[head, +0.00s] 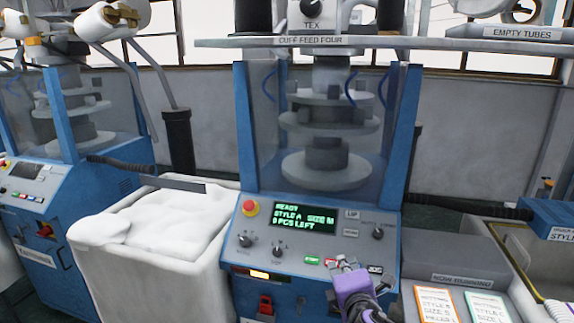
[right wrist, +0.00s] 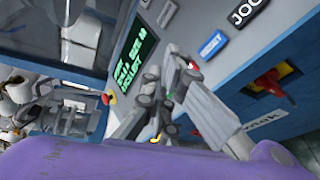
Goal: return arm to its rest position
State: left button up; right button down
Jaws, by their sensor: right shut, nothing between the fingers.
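My right gripper (head: 345,263) is in front of the lower edge of the blue knitting machine's control panel (head: 290,262), over the row of labelled buttons. Its purple arm comes up from the bottom. It is shut and empty. In the right wrist view the right gripper (right wrist: 168,95) shows close to the panel, near the green display (right wrist: 136,52) and the blue reset button (right wrist: 211,44). I cannot tell whether the fingertips touch the panel. My left gripper is not in view.
A white bin (head: 150,250) heaped with white fabric stands left of the machine. A grey shelf (head: 450,247) with cards (head: 435,304) lies right. A feed shelf (head: 400,42) spans above.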

jog(key=s+a+f+m+g+y, duration=0.3)
jog(key=s+f+m, duration=0.9)
jog(key=s+f, duration=0.5)
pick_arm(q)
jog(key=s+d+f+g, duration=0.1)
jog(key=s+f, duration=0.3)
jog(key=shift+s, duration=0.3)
pick_arm(e)
jog(key=s+d+f+m+g+h, duration=0.1)
jog(key=s+d+f+m, duration=0.1)
jog(key=s, duration=0.7)
jog(key=s+d+f+m+g, duration=0.1)
jog(key=s+d+f+m, duration=0.1)
jog(key=s+f, duration=0.5)
jog(key=s+d+f+m+g+h, duration=0.1)
jog(key=s+f+m, duration=0.3)
jog(key=s, duration=0.7)
jog(key=shift+d+f+m+g+h, duration=0.15)
jog(key=shift+d+m+g+h, duration=0.15)
jog(key=shift+d+g, duration=0.45)
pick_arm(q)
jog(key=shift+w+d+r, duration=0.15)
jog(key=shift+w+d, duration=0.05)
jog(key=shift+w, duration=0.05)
pick_arm(e)
jog(key=shift+d, duration=0.1)
